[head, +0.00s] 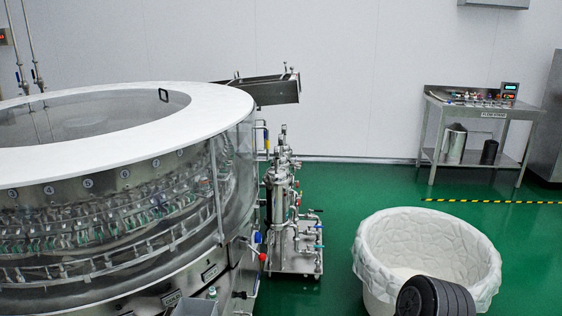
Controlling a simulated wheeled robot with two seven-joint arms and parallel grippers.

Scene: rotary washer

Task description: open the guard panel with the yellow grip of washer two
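A large round steel washer (110,225) with a broad white top ring (215,105) fills the left of the head view. Its curved, see-through side shows rows of bottles or holders inside, with small round labels above them. I cannot make out which panel belongs to washer two, nor any open gap in the side. A small black handle (163,95) stands at the ring's inner edge.
A steel pipe-and-filter skid (288,225) stands right of the washer. A white-lined bin (376,262) is at the lower right, partly hidden by a black ribbed object (435,298). A steel table (480,110) stands at the back right. Green floor (345,190) between them is clear.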

